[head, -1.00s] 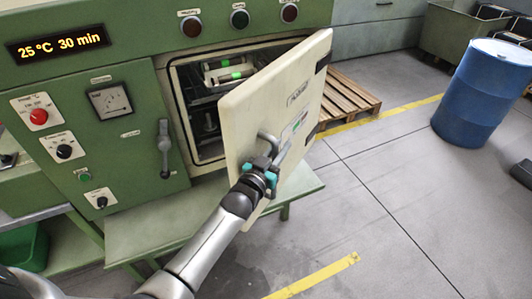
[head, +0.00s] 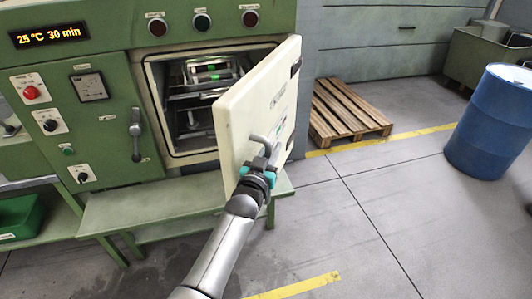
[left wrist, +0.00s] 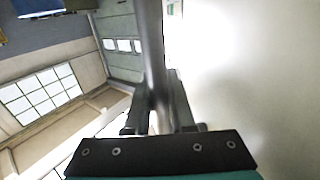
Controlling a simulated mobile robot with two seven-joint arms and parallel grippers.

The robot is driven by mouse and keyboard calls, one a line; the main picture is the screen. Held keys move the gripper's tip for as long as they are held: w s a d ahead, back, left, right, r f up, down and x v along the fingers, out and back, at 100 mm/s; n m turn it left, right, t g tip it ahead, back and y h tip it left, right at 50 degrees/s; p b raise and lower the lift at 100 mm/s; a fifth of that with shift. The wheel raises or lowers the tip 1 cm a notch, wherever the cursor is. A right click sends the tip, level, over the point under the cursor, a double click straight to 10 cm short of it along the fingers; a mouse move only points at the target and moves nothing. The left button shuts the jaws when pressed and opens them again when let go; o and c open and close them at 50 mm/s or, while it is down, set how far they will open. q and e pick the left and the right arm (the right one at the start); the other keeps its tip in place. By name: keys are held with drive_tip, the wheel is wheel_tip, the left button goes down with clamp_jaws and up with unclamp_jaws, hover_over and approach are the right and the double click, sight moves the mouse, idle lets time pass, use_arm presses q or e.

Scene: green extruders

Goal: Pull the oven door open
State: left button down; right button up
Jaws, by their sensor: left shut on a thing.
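The oven door (head: 240,125), a cream panel hinged at its right side, stands well open from the green oven (head: 115,110). My left gripper (head: 262,163) is shut on the grey door handle (head: 261,142) on the door's outer face. In the left wrist view the handle (left wrist: 152,50) runs down between the dark fingers (left wrist: 160,125), with the pale door face (left wrist: 245,80) on the right. The oven chamber (head: 195,98) shows racks with green-marked parts inside. My right gripper is in neither view.
A green bench (head: 150,212) stands under the oven. A wooden pallet (head: 345,110) lies on the floor behind the door. A blue barrel (head: 490,120) stands at the right. The floor (head: 390,210) in front is clear.

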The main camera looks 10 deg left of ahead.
use_arm(q)
drive_tip(key=shift+d+r, duration=0.1)
drive_tip(key=shift+d, duration=0.15)
idle(0.3)
drive_tip(key=c, duration=0.8)
unclamp_jaws()
drive_tip(key=shift+w, duration=0.1)
drive_tip(key=shift+o, duration=0.2)
drive_tip(key=s+a+p, duration=0.1)
drive_tip(key=s, duration=1.4)
drive_tip(key=shift+a, duration=0.4)
drive_tip(key=shift+s, duration=0.1)
